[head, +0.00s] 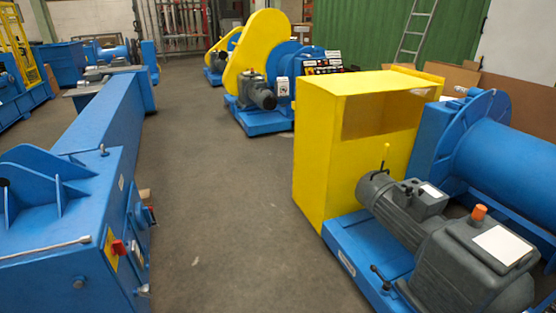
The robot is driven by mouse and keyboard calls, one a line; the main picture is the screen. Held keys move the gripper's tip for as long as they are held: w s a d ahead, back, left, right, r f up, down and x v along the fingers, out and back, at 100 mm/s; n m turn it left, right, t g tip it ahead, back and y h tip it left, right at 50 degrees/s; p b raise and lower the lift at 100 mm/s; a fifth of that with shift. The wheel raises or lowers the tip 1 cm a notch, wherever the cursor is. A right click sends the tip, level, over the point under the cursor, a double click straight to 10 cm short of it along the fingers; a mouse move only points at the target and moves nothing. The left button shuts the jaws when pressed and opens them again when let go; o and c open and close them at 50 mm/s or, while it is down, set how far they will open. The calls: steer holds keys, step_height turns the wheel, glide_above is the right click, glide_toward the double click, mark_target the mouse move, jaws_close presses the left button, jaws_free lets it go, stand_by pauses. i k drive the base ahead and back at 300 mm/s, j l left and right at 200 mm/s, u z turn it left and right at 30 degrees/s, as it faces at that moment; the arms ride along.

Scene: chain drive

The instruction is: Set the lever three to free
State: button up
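No label reading "lever three" can be made out, and I cannot tell which lever it is. A thin yellow lever (385,155) stands almost upright above the grey motor (385,198) on the right machine. A short dark lever (380,276) sticks up at a tilt from the blue base below that motor. On the left blue machine, a red handle (118,247) sits on a yellow plate, and a long metal rod (50,248) lies along the top edge. My gripper is out of view.
The yellow box guard (345,130) and blue drum (505,165) stand at the right. The long blue machine (95,125) lines the left. A clear grey floor aisle (215,200) runs between them towards a machine with a yellow guard (260,45) at the back.

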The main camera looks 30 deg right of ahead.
mark_target(387, 284)
steer(key=i+l, duration=0.1)
steer(key=i, duration=0.85)
steer(key=i+u, duration=0.1)
steer(key=i, duration=0.8)
steer(key=i+j+z, duration=0.1)
steer(key=i+z, duration=0.3)
steer(key=i+j+z, duration=0.25)
steer(key=i+z, duration=0.2)
steer(key=z, duration=0.75)
